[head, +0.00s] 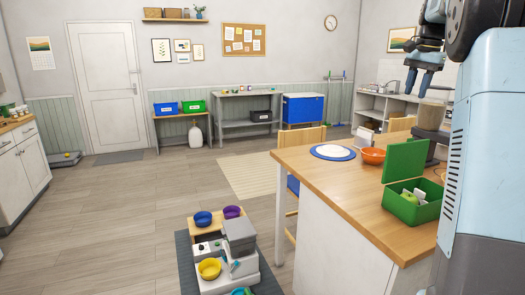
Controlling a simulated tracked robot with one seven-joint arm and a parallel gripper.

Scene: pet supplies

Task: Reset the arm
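My gripper (417,90) hangs at the upper right in the head view, pointing down at the end of my raised dark arm. Its two fingers are apart with a gap between them, and nothing shows in it. It appears in front of the far shelving and above the wooden counter (330,185), clear of the things on it. Part of my arm is cut off by the top edge of the picture.
The counter holds a white plate on a blue mat (332,152), an orange bowl (373,156) and a green open box (411,207). A feeding station with bowls (209,268) stands on the floor. Open floor (110,215) lies to the left.

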